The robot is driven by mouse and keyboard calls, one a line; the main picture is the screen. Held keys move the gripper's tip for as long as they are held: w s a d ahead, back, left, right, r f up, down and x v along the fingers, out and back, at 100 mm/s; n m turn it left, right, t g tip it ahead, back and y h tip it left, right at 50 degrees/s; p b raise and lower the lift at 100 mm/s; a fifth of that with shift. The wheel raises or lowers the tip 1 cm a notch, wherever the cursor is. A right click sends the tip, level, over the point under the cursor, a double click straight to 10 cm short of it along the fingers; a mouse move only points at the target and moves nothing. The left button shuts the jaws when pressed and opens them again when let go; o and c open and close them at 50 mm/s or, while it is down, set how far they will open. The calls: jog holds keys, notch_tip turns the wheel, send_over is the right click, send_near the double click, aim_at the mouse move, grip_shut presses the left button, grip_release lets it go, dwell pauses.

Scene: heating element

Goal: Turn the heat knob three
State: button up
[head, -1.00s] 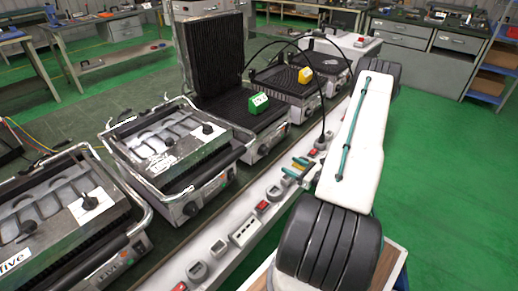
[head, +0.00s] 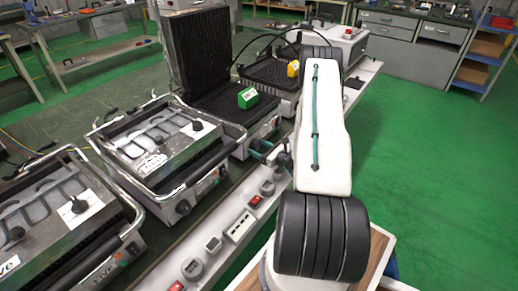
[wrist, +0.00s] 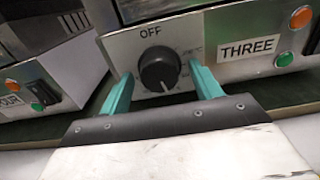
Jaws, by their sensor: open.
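The black heat knob (wrist: 159,69) is on a metal front panel beside a label reading THREE (wrist: 248,47). OFF is printed above it, and a pale mark shows near its lower edge. My gripper (wrist: 159,72) is open, with one teal finger on each side of the knob. I cannot tell whether either finger touches it. In the head view, my gripper (head: 267,152) is at the front of the open ribbed grill (head: 222,108), partly hidden by my arm. The knob itself is not clear there.
A green block (head: 248,98) sits on the open grill and a yellow block (head: 293,69) on the one behind. A closed grill (head: 155,140) stands to the left. A strip with sockets and red switches (head: 238,226) runs along the front. Green floor is clear at right.

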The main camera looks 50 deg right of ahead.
jog(key=c, duration=1)
jog(key=shift+o, duration=0.2)
jog(key=shift+n, duration=2.3)
jog(key=o, duration=1)
jog(key=shift+c, duration=0.2)
jog(key=s, duration=0.7)
jog(key=shift+s+d, duration=0.3)
jog(key=shift+s, duration=0.1)
